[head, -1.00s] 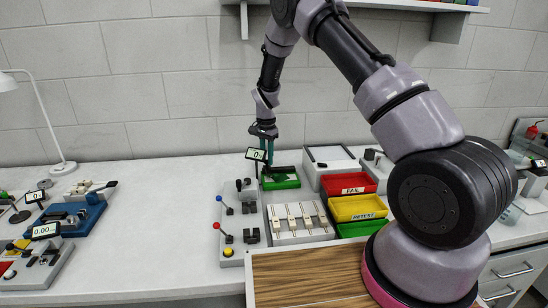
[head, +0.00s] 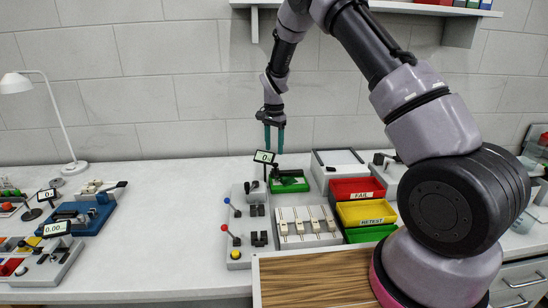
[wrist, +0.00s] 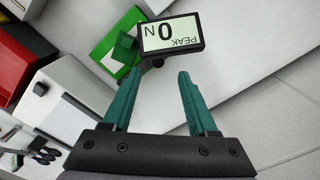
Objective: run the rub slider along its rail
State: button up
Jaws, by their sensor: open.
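My gripper (head: 274,148) is open and empty, its two teal fingers pointing down above the back of the bench, just behind the small display (head: 264,157). In the wrist view my gripper (wrist: 158,82) shows its fingers apart with nothing between them; the display (wrist: 172,36) reads 0 N PEAK beyond the fingertips. The grey fixture (head: 236,240) carries a blue-knobbed lever, a red-knobbed lever, black blocks and a yellow button. I cannot tell which part is the rub slider or its rail; none is clearly visible in the wrist view.
A green tray (head: 303,186) with green pieces lies beside the display. A pale tray (head: 312,241) holds several beige strips. Red (head: 347,196), yellow (head: 350,223) and green bins stand to its right. Other fixtures are at far left; the bench (head: 160,220) between is clear.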

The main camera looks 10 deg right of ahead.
notch_tip(320, 180, up, 5)
jog(key=shift+f, duration=0.1)
dwell(0.3)
notch_tip(320, 180, up, 14)
jog(key=t+y, duration=0.1)
jog(key=t, duration=0.1)
send_over(274, 164)
jog(key=s+d, duration=0.5)
jog(key=d, duration=0.1)
jog(key=s+d+r+n+t+y, duration=0.15)
jog(key=s+d+r, duration=0.25)
jog(key=s+r, duration=0.55)
jog(key=s+d+r+n+t, duration=0.1)
jog(key=s+d+r+t, duration=0.1)
jog(key=s, duration=0.8)
jog(key=s+d+r+n+t, duration=0.1)
jog(key=s+d+r+n, duration=0.1)
jog(key=s, duration=0.9)
jog(key=shift+d+r+t, duration=0.35)
jog(key=shift+d+r, duration=0.1)
jog(key=shift+d, duration=0.2)
